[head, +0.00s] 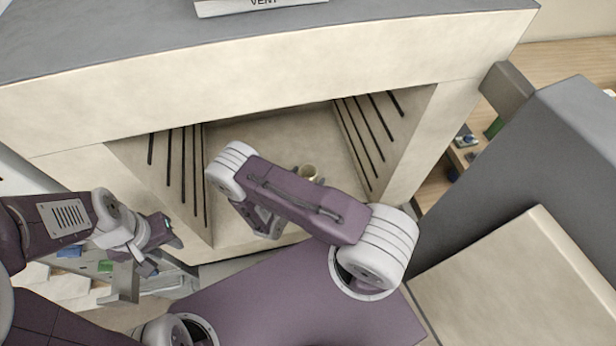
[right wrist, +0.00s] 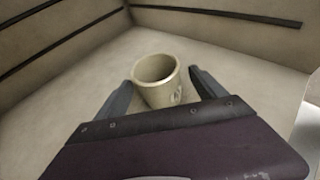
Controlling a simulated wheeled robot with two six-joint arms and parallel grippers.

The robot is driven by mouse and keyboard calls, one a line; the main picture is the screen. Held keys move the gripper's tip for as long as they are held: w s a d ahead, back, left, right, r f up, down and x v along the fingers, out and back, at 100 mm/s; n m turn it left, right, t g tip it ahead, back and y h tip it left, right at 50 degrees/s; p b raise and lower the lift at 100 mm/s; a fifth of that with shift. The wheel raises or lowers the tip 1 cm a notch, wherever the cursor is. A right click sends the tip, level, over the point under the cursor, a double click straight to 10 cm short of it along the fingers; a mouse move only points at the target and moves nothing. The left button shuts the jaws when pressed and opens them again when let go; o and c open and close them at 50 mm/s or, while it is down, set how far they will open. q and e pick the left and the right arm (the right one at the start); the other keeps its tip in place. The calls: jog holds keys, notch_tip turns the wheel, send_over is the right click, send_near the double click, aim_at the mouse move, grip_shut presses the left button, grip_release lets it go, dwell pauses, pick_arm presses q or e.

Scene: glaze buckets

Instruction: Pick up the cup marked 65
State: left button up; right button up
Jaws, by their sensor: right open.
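A cream cup (right wrist: 158,84) stands upright on the kiln floor, with a dark mark on its side that I cannot read. The same cup shows in the head view (head: 309,173), partly covered by my right arm. My right gripper (right wrist: 160,82) is open, with one finger on each side of the cup. I cannot tell whether the fingers touch it.
The kiln (head: 270,85) has walls with dark slots close on both sides and behind. Its front edge and top slab frame the opening. A grey block (head: 570,150) stands at the right. Wooden shelves (head: 455,160) with small items are beyond.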

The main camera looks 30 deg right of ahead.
jog(key=shift+x, duration=0.85)
jog(key=shift+a, duration=0.15)
jog(key=c, duration=1.6)
